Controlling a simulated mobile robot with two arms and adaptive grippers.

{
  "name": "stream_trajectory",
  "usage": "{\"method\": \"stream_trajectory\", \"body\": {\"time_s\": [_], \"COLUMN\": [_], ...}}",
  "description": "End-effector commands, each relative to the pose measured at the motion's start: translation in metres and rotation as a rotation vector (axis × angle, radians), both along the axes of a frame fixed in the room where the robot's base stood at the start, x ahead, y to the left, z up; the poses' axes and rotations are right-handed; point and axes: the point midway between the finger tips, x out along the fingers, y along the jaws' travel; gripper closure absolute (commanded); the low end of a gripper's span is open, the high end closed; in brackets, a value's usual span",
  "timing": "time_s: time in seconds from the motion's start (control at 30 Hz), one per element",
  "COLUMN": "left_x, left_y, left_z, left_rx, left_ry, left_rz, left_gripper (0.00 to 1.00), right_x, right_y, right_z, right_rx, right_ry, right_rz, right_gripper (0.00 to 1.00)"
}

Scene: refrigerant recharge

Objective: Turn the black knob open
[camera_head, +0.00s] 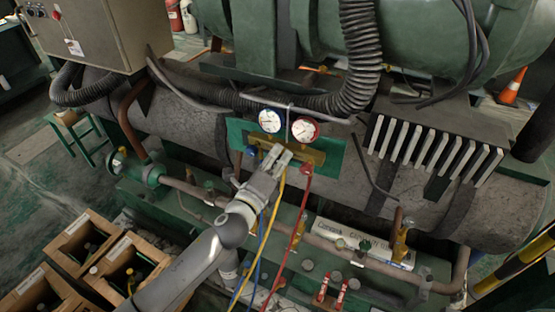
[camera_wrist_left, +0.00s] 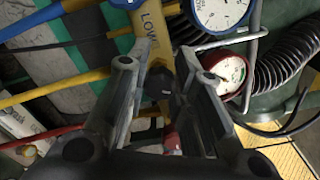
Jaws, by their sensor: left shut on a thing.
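A yellow gauge manifold (camera_head: 315,156) is mounted on a green plate in front of the large grey cylinder. It carries a blue-rimmed gauge (camera_head: 270,120) and a red-rimmed gauge (camera_head: 304,129). My left gripper (camera_head: 280,154) is at the manifold, below the gauges, and hides part of it. In the left wrist view the black knob (camera_wrist_left: 158,81) is between the two fingers of my left gripper (camera_wrist_left: 152,72), which are shut on it. The manifold body there shows the lettering "LOW" (camera_wrist_left: 150,25). My right gripper is not in view.
Yellow (camera_head: 272,225), blue (camera_head: 256,255) and red (camera_head: 298,225) hoses hang below the manifold. A ribbed black hose (camera_head: 361,50) runs above it. Pipes and valves lie below the cylinder. Wooden crates (camera_head: 82,235) stand at the lower left.

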Motion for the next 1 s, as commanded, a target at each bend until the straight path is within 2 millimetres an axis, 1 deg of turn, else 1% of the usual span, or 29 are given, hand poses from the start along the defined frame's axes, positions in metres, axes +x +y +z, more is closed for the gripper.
{"method": "stream_trajectory", "body": {"time_s": [0.2, 0.5, 0.8, 1.0], "left_x": [0.0003, 0.0002, 0.0001, 0.0003], "left_y": [0.0006, 0.0005, 0.0005, 0.0008], "left_z": [-0.0008, -0.0011, -0.0017, -0.0017], "left_rx": [-0.192, -0.420, -0.564, -0.605], "left_ry": [0.084, 0.183, 0.247, 0.264], "left_rz": [0.002, 0.002, 0.001, 0.002], "left_gripper": [1.00, 1.00, 1.00, 1.00], "right_x": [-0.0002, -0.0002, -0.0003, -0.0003], "right_y": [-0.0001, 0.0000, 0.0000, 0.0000], "right_z": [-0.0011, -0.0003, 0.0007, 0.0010], "right_rx": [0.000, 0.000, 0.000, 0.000], "right_ry": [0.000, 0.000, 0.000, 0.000], "right_rz": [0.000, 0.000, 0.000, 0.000], "right_gripper": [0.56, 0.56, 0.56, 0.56]}}
